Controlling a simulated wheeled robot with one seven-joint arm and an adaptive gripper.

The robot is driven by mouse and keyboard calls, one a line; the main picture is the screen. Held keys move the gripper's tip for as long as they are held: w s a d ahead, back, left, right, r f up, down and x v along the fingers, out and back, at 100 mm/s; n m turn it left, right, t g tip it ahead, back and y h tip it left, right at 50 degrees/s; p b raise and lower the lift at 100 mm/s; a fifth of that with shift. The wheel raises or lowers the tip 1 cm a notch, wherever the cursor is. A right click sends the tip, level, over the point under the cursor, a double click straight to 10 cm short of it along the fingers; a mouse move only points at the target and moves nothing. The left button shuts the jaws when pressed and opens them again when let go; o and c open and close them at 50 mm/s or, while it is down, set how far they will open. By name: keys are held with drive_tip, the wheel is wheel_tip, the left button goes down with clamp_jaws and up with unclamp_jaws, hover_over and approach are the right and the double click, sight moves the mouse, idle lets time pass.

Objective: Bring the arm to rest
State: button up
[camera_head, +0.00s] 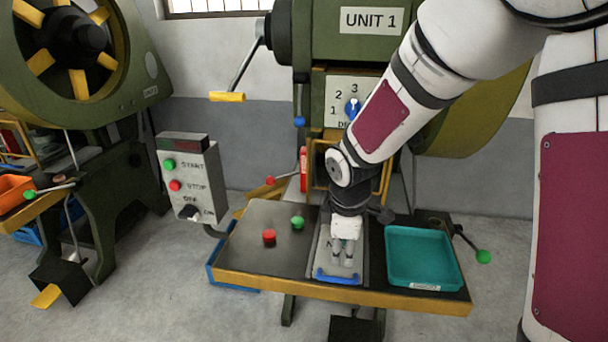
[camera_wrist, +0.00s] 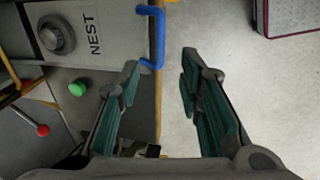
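My arm reaches in from the upper right in the head view. My gripper (camera_head: 343,260) points down over the front part of the grey nest slide (camera_head: 323,258), near its blue handle (camera_head: 337,278). In the wrist view my gripper (camera_wrist: 160,82) is open, its two green-padded fingers apart with nothing held between them. The slide (camera_wrist: 100,25), marked NEST, shows there with a round metal piece (camera_wrist: 57,36) on it. The blue handle (camera_wrist: 158,38) lies beyond the fingertips. I cannot tell the exact height of the fingers above the slide.
A teal tray (camera_head: 420,230) stands right of the slide. Red (camera_head: 269,237) and green (camera_head: 297,222) knobs are to its left. A press marked UNIT 1 (camera_head: 372,22) rises behind. A START/STOP box (camera_head: 190,175) stands at left.

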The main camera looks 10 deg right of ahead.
drive_tip(key=s+d+r+m+t+p, duration=0.1)
drive_tip(key=s+d+r+m+p, duration=0.25)
drive_tip(key=s+r+m, duration=0.65)
drive_tip(key=s+r+m+t+p, duration=0.1)
drive_tip(key=s+r+m, duration=0.3)
drive_tip(key=s+r, duration=0.9)
drive_tip(key=s+p, duration=0.1)
drive_tip(key=s, duration=0.3)
drive_tip(key=shift+d+r+y, duration=0.3)
drive_tip(key=shift+d+r, duration=0.05)
